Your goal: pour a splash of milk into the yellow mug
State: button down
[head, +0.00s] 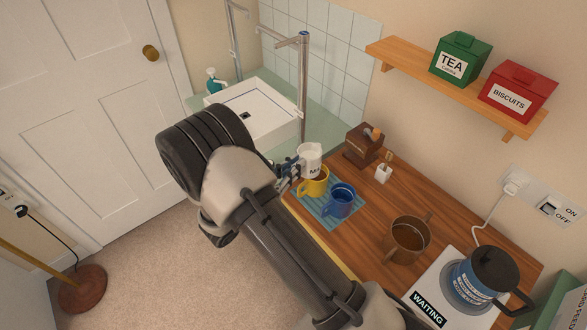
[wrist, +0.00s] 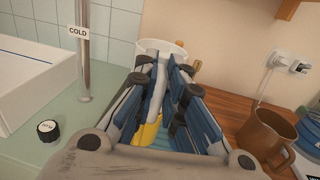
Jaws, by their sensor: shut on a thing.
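My gripper (head: 291,172) is shut on a white milk jug (head: 310,158), whose label is partly visible. The jug is just above and behind the yellow mug (head: 316,188) in the head view, and I cannot tell how far it tilts. The yellow mug stands on a blue mat (head: 317,209) beside a blue mug (head: 342,202). In the wrist view the white jug (wrist: 165,46) is between my fingers, and a strip of the yellow mug (wrist: 150,132) shows below them. The inside of the yellow mug is mostly hidden.
A blue kettle (head: 482,277) sits on a white base marked WAITING. A tall tap (head: 303,85) and sink (head: 252,112) are behind.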

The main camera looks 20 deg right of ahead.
notch_tip(320, 180, down, 3)
jog(key=shift+r+b, duration=0.1)
jog(key=shift+b, duration=0.95)
jog(key=shift+w+r+y+p, duration=0.1)
jog(key=shift+r+y+p, duration=0.3)
jog(key=shift+p, duration=0.6)
notch_tip(320, 180, up, 2)
jog(key=g+y+p, duration=0.1)
jog(key=p, duration=0.4)
jog(key=shift+r+y, duration=0.1)
jog(key=shift+y, duration=0.3)
jog(key=shift+d+r+g+y+p, duration=0.1)
jog(key=shift+r+g+y+p, duration=0.35)
jog(key=shift+p, duration=0.5)
jog(key=shift+f, duration=0.5)
jog(key=shift+r+y, duration=0.25)
jog(key=shift+r, duration=0.05)
jog(key=shift+r+g+p, duration=0.15)
jog(key=shift+g+p, duration=0.1)
jog(key=shift+p, duration=0.4)
